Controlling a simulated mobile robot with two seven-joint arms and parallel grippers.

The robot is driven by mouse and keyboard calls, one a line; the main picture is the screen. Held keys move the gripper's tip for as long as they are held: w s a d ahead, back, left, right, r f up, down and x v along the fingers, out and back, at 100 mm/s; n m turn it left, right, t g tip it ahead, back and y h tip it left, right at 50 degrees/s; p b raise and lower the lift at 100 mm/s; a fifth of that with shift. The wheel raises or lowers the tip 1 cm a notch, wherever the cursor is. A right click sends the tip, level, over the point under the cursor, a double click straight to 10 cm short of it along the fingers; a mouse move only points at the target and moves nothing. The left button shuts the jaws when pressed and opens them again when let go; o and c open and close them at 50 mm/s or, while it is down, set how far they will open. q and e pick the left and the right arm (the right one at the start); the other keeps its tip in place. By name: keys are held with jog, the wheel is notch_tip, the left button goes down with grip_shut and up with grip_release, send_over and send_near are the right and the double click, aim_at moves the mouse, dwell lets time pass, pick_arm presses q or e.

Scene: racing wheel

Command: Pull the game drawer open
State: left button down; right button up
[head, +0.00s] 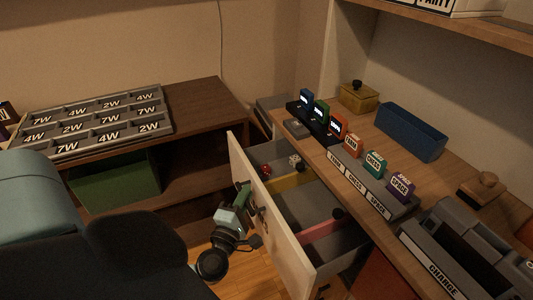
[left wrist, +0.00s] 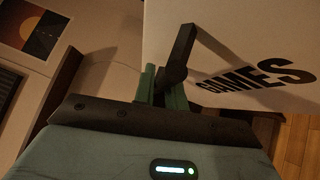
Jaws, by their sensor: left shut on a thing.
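The game drawer (head: 289,252) is pulled out from the long counter, and its inside shows from above. Its pale front (left wrist: 225,30) reads "GAMES" in the left wrist view. My left gripper (head: 246,198) is at the outer face of the drawer front. In the left wrist view its green fingers (left wrist: 163,84) are shut on the dark handle (left wrist: 184,48). My right gripper is not in view.
The counter above carries a labelled card rack (head: 357,186), a blue bin (head: 411,130), a yellow box (head: 359,97) and a grey "CHANGE" tray (head: 442,281). A low shelf with a grey compartment tray (head: 166,123) stands at left, with a green bin (head: 115,181) below.

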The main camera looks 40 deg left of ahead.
pick_arm(q)
jog(key=s+a, duration=0.4)
jog(key=s, duration=0.6)
jog(key=c, duration=1.7)
grip_release()
jog(key=shift+a, duration=0.1)
